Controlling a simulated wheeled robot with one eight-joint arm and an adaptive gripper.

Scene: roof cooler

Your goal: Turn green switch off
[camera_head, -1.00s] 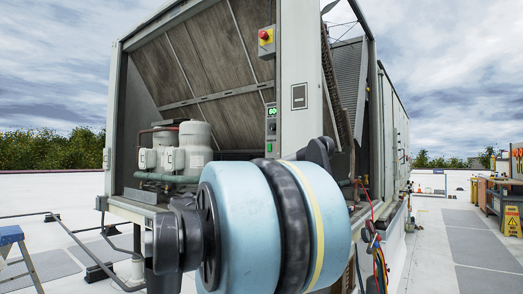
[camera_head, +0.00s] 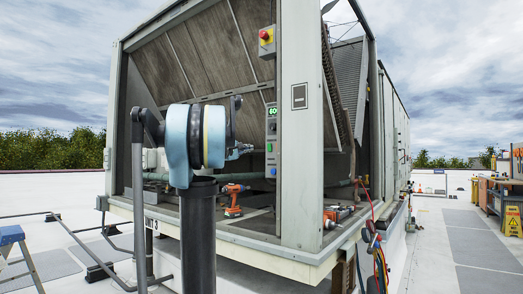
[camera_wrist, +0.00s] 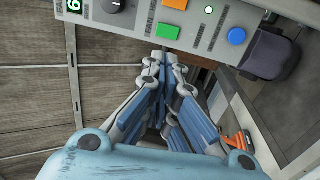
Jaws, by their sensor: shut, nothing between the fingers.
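The green switch (camera_wrist: 165,29) is a square green button on the grey control panel (camera_wrist: 190,22), and it also shows in the head view (camera_head: 269,147). In the head view my gripper (camera_head: 247,149) is just left of the panel. I cannot tell whether the fingertips touch it.
An orange drill (camera_head: 233,200) stands on the unit's floor below my gripper. Another orange tool (camera_head: 337,214) lies right of the white post (camera_head: 299,130).

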